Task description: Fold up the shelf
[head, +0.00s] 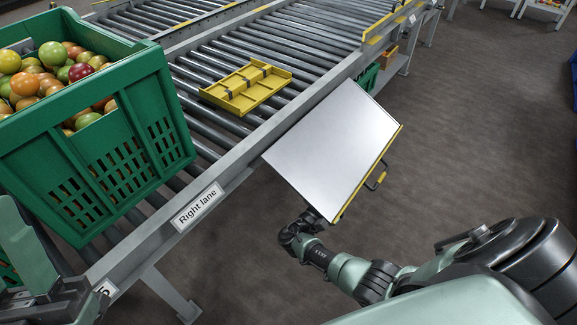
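The shelf (335,148) is a pale grey panel with a yellow outer edge, joined along one side to the conveyor's side rail. It sticks out from the rail over the floor; its exact tilt is hard to tell.
A green crate (95,145) full of tomatoes stands on the roller conveyor at the left. A yellow tray-like frame (247,88) lies on the rollers behind the shelf. A "Right lane" sign (198,206) is on the rail. The floor right of the shelf is clear.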

